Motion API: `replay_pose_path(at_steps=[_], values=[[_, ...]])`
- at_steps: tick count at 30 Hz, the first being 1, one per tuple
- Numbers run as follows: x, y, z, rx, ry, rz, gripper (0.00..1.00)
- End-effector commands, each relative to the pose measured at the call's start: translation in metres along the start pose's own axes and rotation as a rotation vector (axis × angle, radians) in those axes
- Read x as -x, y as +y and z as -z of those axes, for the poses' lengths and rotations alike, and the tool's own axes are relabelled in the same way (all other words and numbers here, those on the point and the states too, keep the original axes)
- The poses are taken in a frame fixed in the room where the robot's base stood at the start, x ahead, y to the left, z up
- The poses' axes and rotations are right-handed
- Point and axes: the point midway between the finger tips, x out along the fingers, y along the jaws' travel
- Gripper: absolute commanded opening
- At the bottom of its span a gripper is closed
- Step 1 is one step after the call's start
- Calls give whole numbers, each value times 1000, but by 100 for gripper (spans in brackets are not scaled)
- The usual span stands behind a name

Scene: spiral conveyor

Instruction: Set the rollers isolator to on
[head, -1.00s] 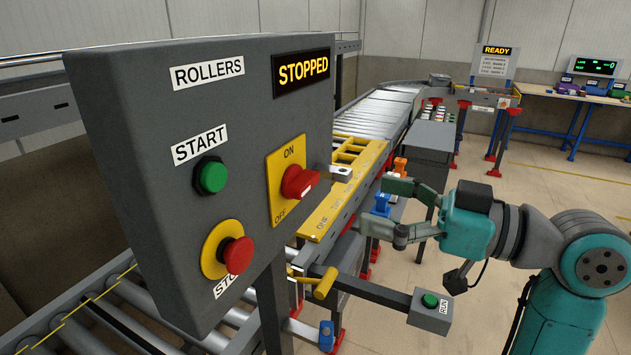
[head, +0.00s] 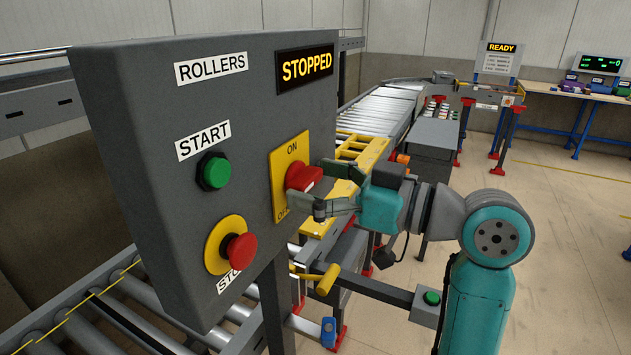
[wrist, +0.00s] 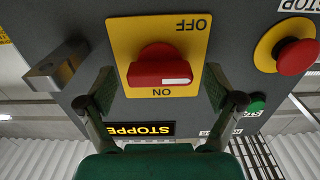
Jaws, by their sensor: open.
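The rollers isolator is a red rotary handle (head: 301,177) on a yellow plate (head: 278,165), with ON at the top and OFF at the bottom in the head view. In the wrist view the plate is upside down, and the red handle (wrist: 158,66) lies crosswise between the two words, with a white stripe on it. My gripper (head: 316,184) is open in front of the isolator. In the wrist view its fingers (wrist: 160,92) stand apart on either side of the handle, and no contact is visible. In the head view the gripper partly covers the handle and plate.
The grey panel also holds a green START button (head: 215,172), a red STOP button (head: 239,249) and a display (head: 305,68) reading STOPPED. A metal hasp-like bracket (wrist: 53,72) juts out beside the isolator.

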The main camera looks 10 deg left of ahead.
Motion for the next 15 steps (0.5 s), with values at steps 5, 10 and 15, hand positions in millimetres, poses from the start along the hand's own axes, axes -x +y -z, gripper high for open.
replay_pose_path(at_steps=[5, 10, 15], values=[[0, 0, 0, 0, 0, 0, 54], [0, 0, 0, 0, 0, 0, 32], [0, 0, 0, -13, 0, 0, 32]])
